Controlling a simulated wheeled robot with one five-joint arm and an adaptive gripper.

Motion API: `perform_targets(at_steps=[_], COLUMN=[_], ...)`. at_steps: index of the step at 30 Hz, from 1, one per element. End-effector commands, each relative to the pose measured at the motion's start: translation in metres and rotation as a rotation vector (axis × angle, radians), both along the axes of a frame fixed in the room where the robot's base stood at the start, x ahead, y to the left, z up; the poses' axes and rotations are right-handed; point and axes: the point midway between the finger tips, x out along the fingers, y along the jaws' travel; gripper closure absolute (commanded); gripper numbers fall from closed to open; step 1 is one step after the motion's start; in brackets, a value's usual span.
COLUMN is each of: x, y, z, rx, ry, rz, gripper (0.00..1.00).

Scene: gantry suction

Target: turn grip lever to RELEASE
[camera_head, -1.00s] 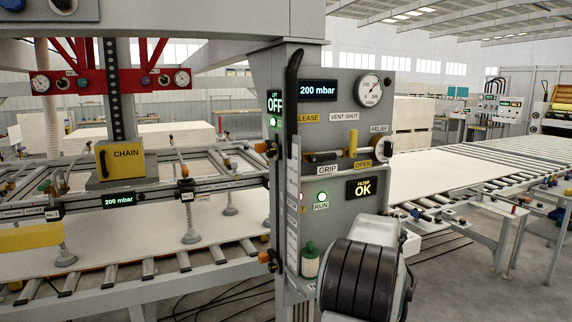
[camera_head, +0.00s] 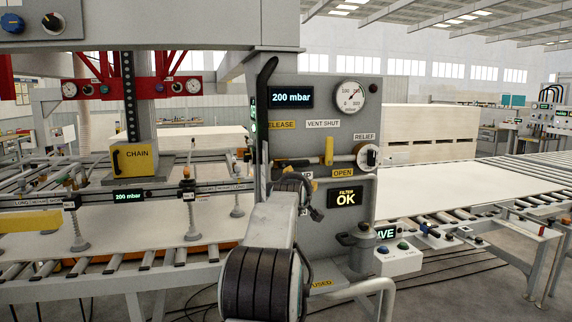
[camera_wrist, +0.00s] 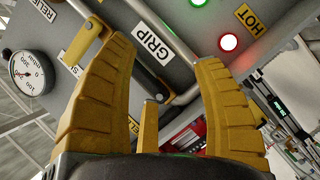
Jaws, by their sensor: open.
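The grip lever (camera_head: 291,162) is a dark bar lying about level on the grey control panel (camera_head: 350,105), between the RELEASE label (camera_head: 281,125) and the GRIP label, mostly covered by my arm. My gripper (camera_head: 292,183) is in front of the panel, just below the lever; its fingers are hard to make out there. In the wrist view its two yellow fingers (camera_wrist: 164,52) stand wide apart, facing the panel. The GRIP label (camera_wrist: 150,50) shows between them. A short yellow stub (camera_wrist: 150,125) also stands between the fingers; I cannot tell whether it is the lever's end or touched.
An upright yellow vent handle (camera_head: 329,152) stands close right of the lever, above the OPEN label (camera_head: 343,172). A gauge (camera_head: 350,96) reads beside a 200 mbar display (camera_head: 292,97). A HOT label (camera_wrist: 250,20) shows in the wrist view.

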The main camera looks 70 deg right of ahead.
Motion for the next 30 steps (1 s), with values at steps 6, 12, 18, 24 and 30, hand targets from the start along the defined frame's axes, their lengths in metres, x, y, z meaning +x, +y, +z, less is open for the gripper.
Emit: perform_targets(at_steps=[6,12,18,24,30], x=[0.001,0.001,0.001,0.002,0.006], y=[-0.003,-0.004,-0.004,-0.008,-0.023], z=[0.021,0.035,0.043,0.045,0.046], rx=[-0.123,-0.219,-0.286,-0.298,-0.296], ry=[0.137,0.269,0.400,0.458,0.461], rz=[0.022,0.033,0.040,0.046,0.046], gripper=[0.39,0.39,0.39,0.39,0.39])
